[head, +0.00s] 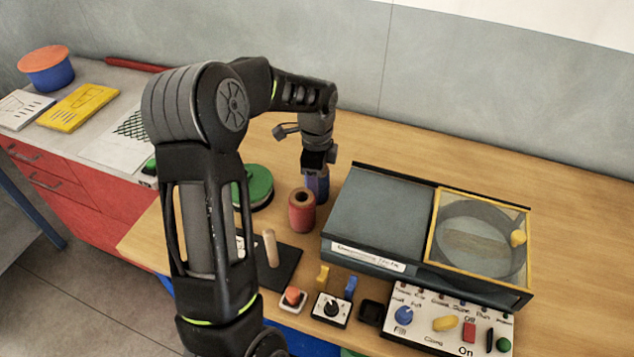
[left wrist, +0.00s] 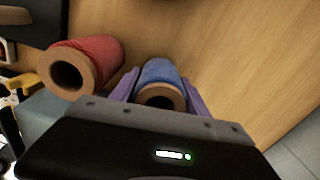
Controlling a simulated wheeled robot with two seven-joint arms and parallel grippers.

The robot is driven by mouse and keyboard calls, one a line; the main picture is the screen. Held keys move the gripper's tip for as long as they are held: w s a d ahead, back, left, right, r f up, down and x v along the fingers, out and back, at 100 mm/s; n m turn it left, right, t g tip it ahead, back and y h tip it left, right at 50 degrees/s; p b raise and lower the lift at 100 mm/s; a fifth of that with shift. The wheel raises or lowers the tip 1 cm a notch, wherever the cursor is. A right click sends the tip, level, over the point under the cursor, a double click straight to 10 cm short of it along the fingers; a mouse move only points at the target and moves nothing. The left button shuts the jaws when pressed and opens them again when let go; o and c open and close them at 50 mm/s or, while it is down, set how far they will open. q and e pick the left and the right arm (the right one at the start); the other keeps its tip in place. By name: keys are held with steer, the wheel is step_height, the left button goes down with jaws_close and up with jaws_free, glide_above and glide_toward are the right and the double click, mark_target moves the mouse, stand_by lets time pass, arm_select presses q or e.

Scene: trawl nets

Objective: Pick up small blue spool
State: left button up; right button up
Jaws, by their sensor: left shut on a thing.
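The small blue spool (left wrist: 158,76) shows in the left wrist view between the two purple fingers of my left gripper (left wrist: 160,88), which is shut on it. In the head view the blue spool (head: 318,186) stands below my left gripper (head: 317,170), largely covered by it. The spool looks upright; I cannot tell whether it touches the table. A red spool (head: 301,211) stands on the table just left of it, and also shows in the left wrist view (left wrist: 100,57). My right gripper is not in view.
A grey box with a yellow-framed window (head: 380,215) stands close on the right. A control panel (head: 450,320) with knobs is in front of it. A green round object (head: 259,184) and a black board with a wooden peg (head: 285,268) are to the left. The table behind is clear.

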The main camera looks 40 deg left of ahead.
arm_select(q)
steer(key=shift+r, duration=0.1)
step_height(320, 180, up, 10)
steer(key=b, duration=0.1)
stand_by(0.3)
stand_by(0.4)
